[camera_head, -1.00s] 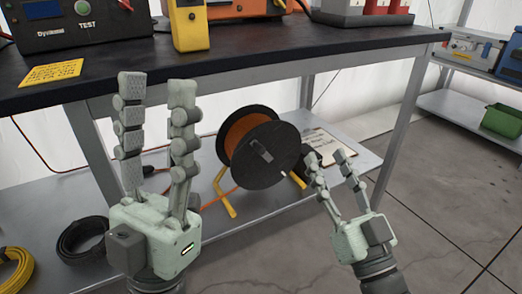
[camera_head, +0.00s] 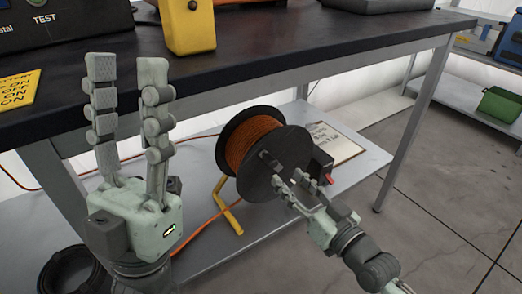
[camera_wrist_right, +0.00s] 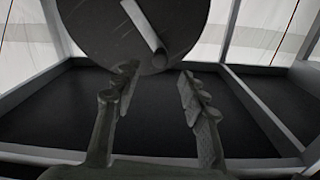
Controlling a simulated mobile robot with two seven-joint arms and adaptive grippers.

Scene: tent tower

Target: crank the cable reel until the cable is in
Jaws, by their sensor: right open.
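The cable reel, with orange cable (camera_head: 248,140) wound on its drum and a black flange (camera_head: 288,148) facing me, stands on the lower shelf. A short grey crank arm (camera_head: 268,159) shows on the flange; in the right wrist view a pale bar (camera_wrist_right: 143,24) crosses the disc. My right gripper (camera_head: 292,180) is open at the flange's lower right, fingers towards it; contact cannot be told. In the right wrist view its fingertips (camera_wrist_right: 158,73) are apart with nothing between them. My left gripper (camera_head: 126,62) is open and empty, pointing up before the bench edge.
Orange cable (camera_head: 205,222) runs along the lower shelf (camera_head: 268,237) beside the yellow stand (camera_head: 228,208). A black box with a red part (camera_head: 326,168) is right behind my right gripper. The dark benchtop (camera_head: 270,48) overhangs the reel. A clipboard (camera_head: 338,143) lies behind.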

